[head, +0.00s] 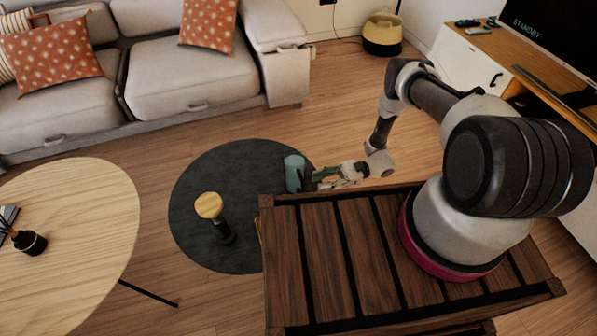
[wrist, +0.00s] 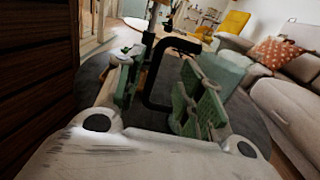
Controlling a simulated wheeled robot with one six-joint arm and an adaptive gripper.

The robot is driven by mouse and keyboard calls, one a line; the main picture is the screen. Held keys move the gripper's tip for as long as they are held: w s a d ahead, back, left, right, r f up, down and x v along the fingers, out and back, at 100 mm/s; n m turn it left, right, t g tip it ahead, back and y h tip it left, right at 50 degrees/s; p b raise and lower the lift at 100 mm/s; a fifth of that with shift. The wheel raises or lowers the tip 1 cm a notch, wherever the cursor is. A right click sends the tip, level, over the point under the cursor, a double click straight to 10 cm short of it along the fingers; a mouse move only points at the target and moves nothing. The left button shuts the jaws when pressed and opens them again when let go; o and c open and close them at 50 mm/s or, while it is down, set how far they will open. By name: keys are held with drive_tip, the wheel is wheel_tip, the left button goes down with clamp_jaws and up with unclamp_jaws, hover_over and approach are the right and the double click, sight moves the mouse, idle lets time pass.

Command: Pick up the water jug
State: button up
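The water jug (head: 294,172) is a teal vessel at the centre of the head view, just left of my gripper (head: 314,180). In the wrist view its pale teal body (wrist: 224,68) shows behind and right of the right finger. A black, squared handle (wrist: 148,78) stands between the two green-padded fingers of my gripper (wrist: 162,72). The fingers are apart, with gaps beside the handle, so my gripper is open around it. The jug looks upright.
A round dark rug (head: 190,205) lies on the wooden floor. A small round wooden top on a dark stem (head: 209,205) stands left of the jug. A light wooden table (head: 65,230) is at left, a grey sofa (head: 190,80) behind. Open floor (head: 350,105) lies beyond.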

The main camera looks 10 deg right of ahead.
sight(303, 188)
drive_tip(key=a, duration=0.2)
drive_tip(key=s+a, duration=0.1)
drive_tip(key=a, duration=0.1)
drive_tip(key=s+a, duration=0.1)
drive_tip(key=a, duration=0.2)
drive_tip(key=shift+f, duration=0.35)
clamp_jaws()
drive_tip(key=shift+w, duration=0.1)
